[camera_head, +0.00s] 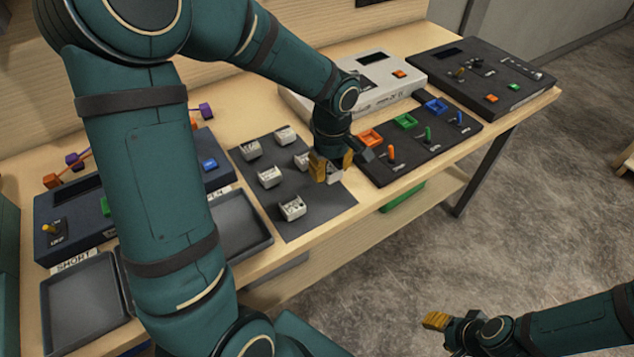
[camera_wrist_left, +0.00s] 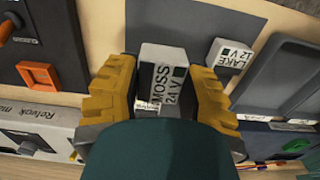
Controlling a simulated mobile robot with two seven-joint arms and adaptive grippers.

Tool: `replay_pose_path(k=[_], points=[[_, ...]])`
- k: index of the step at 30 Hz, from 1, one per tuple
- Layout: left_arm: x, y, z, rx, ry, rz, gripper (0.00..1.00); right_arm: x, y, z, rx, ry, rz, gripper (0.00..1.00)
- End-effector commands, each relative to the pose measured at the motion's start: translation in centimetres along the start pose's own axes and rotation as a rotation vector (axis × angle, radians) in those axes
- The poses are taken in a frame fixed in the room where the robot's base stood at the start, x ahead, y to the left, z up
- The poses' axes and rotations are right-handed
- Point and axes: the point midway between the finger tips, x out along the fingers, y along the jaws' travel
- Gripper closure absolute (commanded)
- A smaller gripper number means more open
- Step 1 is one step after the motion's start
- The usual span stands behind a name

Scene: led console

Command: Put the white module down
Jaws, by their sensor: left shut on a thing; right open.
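My left gripper (camera_head: 331,166) is shut on a white module (camera_head: 335,177) over the right part of the dark grey mat (camera_head: 325,211). In the left wrist view the module (camera_wrist_left: 164,75), labelled MOSS 24 V, sits between the yellow fingers (camera_wrist_left: 162,90). I cannot tell whether its underside touches the mat. Several other white modules stand on the mat, one at its front (camera_head: 292,208); one labelled LAKE 12 V (camera_wrist_left: 229,57) shows in the wrist view. My right gripper (camera_head: 437,321) is open and empty, over the floor at the lower right.
A black panel with coloured sockets and levers (camera_head: 432,143) lies just right of the mat. A white console (camera_head: 370,83) and a dark console (camera_head: 480,75) stand behind. Two grey trays, one labelled SHORT (camera_head: 85,308), are at the left. My left arm hides part of the blue console (camera_head: 70,215).

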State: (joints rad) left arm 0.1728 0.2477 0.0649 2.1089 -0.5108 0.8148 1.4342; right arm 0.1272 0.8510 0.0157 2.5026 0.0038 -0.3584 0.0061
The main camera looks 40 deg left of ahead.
Motion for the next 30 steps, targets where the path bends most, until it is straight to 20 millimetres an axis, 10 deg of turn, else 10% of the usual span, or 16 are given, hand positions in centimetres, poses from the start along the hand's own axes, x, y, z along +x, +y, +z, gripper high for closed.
replay_pose_path(k=[16, 29, 30], points=[[6.2, 0.0, 0.0, 0.005, -0.001, 0.0, 0.96, 1.1, 0.4, 0.5, -0.003, -0.01, -0.001, 0.53], [6.7, 0.1, 0.0, 0.005, 0.001, 0.002, 0.96, 1.5, 0.6, 0.6, -0.004, -0.013, -0.001, 0.53], [6.6, 0.1, 0.0, 0.005, 0.0, 0.002, 0.43, 1.4, 0.6, 0.6, -0.004, -0.014, -0.001, 0.53]])
